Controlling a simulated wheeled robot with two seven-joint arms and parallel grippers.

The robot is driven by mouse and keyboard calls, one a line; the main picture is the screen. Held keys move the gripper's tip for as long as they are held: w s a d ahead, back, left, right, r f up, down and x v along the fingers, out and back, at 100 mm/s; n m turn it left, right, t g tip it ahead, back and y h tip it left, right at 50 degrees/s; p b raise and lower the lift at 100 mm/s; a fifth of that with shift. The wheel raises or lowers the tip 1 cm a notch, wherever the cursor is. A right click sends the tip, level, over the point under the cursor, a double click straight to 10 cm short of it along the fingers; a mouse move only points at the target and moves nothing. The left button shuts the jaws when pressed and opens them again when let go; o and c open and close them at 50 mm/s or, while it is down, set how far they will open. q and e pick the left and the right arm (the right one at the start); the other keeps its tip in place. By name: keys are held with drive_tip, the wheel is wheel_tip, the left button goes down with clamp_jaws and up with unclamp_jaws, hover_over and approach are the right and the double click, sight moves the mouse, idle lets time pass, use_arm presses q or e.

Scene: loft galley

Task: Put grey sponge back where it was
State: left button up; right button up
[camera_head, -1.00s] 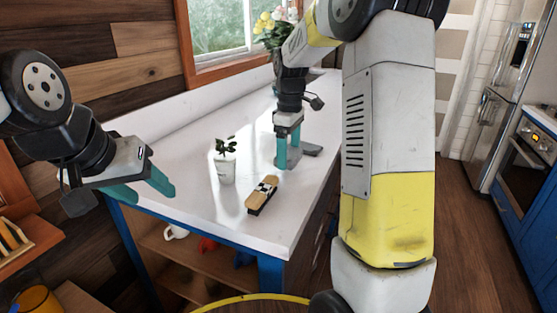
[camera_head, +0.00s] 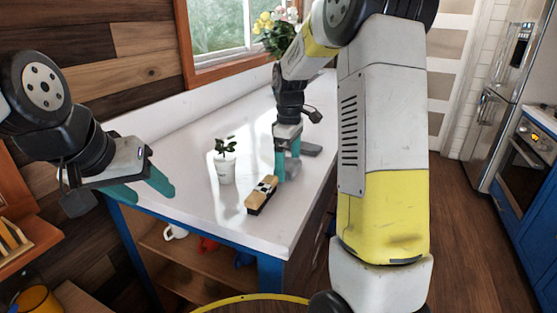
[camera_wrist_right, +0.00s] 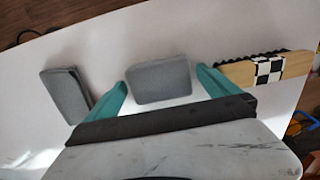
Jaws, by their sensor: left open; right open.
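Two grey blocks lie on the white counter in the right wrist view. One plain grey block (camera_wrist_right: 160,80) lies between and just beyond the fingertips of my right gripper (camera_wrist_right: 163,82). The other grey block (camera_wrist_right: 64,94), with a dark edge, lies left of the left finger. I cannot tell for sure which is the grey sponge. In the head view my right gripper (camera_head: 287,171) is open, low over the counter, with a grey block (camera_head: 311,150) showing at its right; the fingers seem to hide the other. My left gripper (camera_head: 146,192) is open and empty at the counter's left edge.
A wooden brush with a checkered band (camera_head: 262,195) lies left of my right gripper. A small potted plant (camera_head: 226,167) stands behind it. Flowers (camera_head: 277,32) stand by the window. The counter (camera_head: 195,215) is clear around the left front.

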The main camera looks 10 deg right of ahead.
sight(288, 164)
wheel_tip(288, 164, up, 11)
drive_tip(key=s+a+m+t+y, duration=0.2)
drive_tip(key=s+m+t, duration=0.4)
drive_tip(key=s, duration=1.8)
drive_tip(key=m, duration=0.4)
drive_tip(key=shift+a+r+m, duration=0.15)
drive_tip(key=shift+r+m, duration=0.05)
drive_tip(key=shift+m, duration=0.1)
drive_tip(key=shift+s, duration=0.1)
